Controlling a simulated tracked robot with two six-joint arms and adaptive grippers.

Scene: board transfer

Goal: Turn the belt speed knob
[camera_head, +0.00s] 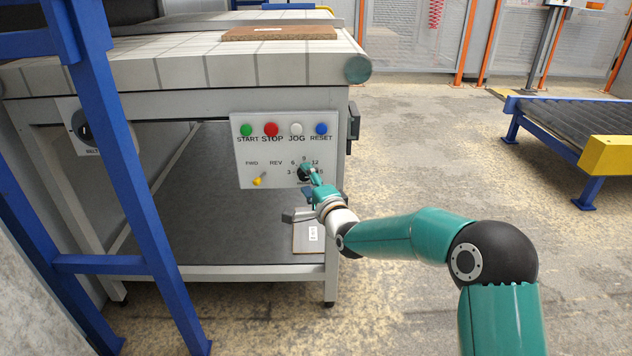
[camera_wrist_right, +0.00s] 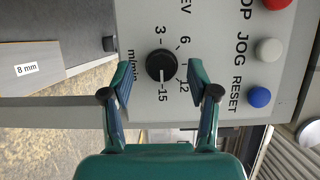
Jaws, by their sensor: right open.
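The belt speed knob (camera_wrist_right: 160,66) is a round black knob on the light grey control panel (camera_head: 245,155), with a dial marked 3, 6, 12 and 15 around it. A white line on it seems to point toward the 15. In the head view the knob (camera_head: 304,173) is partly covered by my right gripper (camera_head: 309,178). In the right wrist view my right gripper (camera_wrist_right: 160,78) is open, its two teal fingers on either side of the knob with a gap on each side. I cannot tell how far its tips are from the panel. My left gripper is not in view.
Green, red, white and blue buttons (camera_head: 321,129) line the panel's top. A yellow FWD/REV lever (camera_head: 259,179) sits left of the knob. The belt (camera_head: 180,70) carries a brown board (camera_head: 280,33). A blue frame (camera_head: 125,160) stands at left.

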